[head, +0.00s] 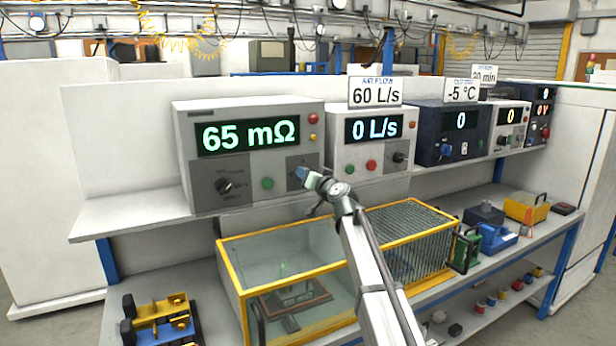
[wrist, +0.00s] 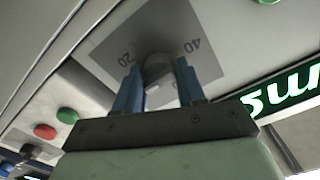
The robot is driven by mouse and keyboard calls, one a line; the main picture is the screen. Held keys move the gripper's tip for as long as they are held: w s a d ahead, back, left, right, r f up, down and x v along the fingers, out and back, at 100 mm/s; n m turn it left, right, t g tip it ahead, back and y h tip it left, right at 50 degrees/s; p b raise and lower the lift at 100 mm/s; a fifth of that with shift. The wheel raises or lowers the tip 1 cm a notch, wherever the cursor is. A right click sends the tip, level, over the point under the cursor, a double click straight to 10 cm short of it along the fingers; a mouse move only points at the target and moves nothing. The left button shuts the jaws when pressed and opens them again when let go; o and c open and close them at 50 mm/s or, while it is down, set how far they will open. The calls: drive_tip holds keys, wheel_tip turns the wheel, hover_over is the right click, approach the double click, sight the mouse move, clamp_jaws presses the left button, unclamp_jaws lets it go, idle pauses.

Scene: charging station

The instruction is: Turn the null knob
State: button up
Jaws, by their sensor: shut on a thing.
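The meter (head: 185,150) reads 65 mΩ and stands at the left end of the shelf. My gripper (head: 302,173) is at the right side of its front, over a grey dial plate. In the wrist view, a small grey round knob (wrist: 156,68) sits on that plate, with the marks 20 and 40 showing. The blue fingers of my gripper (wrist: 159,74) are shut on the knob, one on each side. In the head view the gripper hides the knob. No label naming the knob is readable.
A dark rotary knob (head: 225,186) and a green button (head: 267,183) are left of my gripper. The airflow unit (head: 340,145), reading 0 L/s, stands close to the right. A yellow-framed glass case (head: 290,240) is below the shelf.

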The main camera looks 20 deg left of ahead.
drive_tip(key=shift+m, duration=1.1)
drive_tip(key=o, duration=1)
drive_tip(key=v, duration=1.4)
drive_tip(key=shift+w, duration=0.1)
